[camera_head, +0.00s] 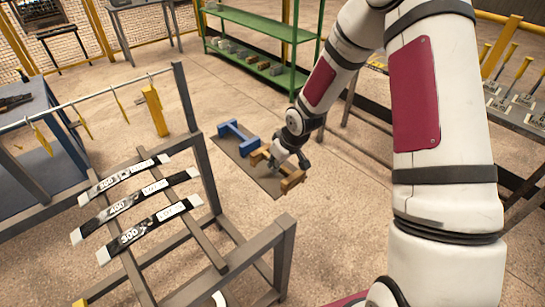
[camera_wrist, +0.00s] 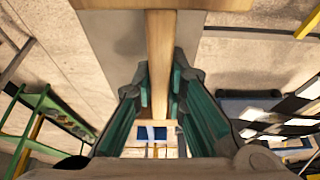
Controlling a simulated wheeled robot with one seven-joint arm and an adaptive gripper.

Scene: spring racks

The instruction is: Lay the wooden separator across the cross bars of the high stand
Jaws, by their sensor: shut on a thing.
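The wooden separator (camera_head: 292,182) is a pale brown bar with a block at each end. It is over the grey mat on the floor; I cannot tell whether it touches. My gripper (camera_head: 279,161) points down and is shut on its middle bar. In the wrist view the bar (camera_wrist: 160,45) runs between the green-padded fingers (camera_wrist: 160,100), with an end block at the top. A grey metal stand (camera_head: 288,228), which looks like the high stand, is at the left front.
A blue separator (camera_head: 237,138) sits on the mat (camera_head: 262,180) beside the wooden one. Yellow tags hang from a rail (camera_head: 85,98) behind the stand. A green shelf (camera_head: 262,65) stands behind; a bench (camera_head: 520,122) is at right. Floor between mat and stand is clear.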

